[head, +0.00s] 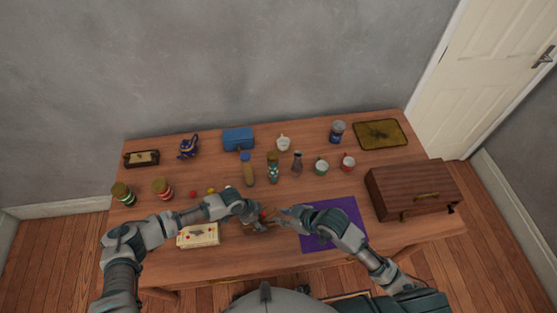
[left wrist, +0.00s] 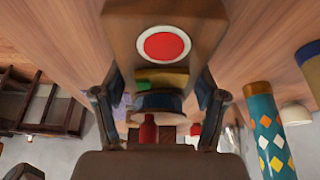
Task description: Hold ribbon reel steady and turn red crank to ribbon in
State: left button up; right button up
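The ribbon reel (head: 257,226) is on the front part of the table, small and partly covered by my left gripper (head: 256,212) in the head view. A spot of red shows there. In the left wrist view, a wooden block with a red disc in a white ring (left wrist: 164,46), a blue spool-like part (left wrist: 158,103) and a red knob (left wrist: 150,128) line up between my left gripper's spread fingers (left wrist: 160,105). Whether the fingers press on anything is unclear. My right gripper (head: 287,212) is just right of the reel; its fingers are too small to read.
A purple mat (head: 348,211) lies under my right forearm and a cream box (head: 199,235) under my left. A wooden chest (head: 412,190) stands at the right. Bottles, including a patterned one (head: 273,170), and cups (head: 321,167) stand behind the grippers. Jars (head: 163,188) stand left.

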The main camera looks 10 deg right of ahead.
pick_arm(q)
jog(key=o, duration=0.3)
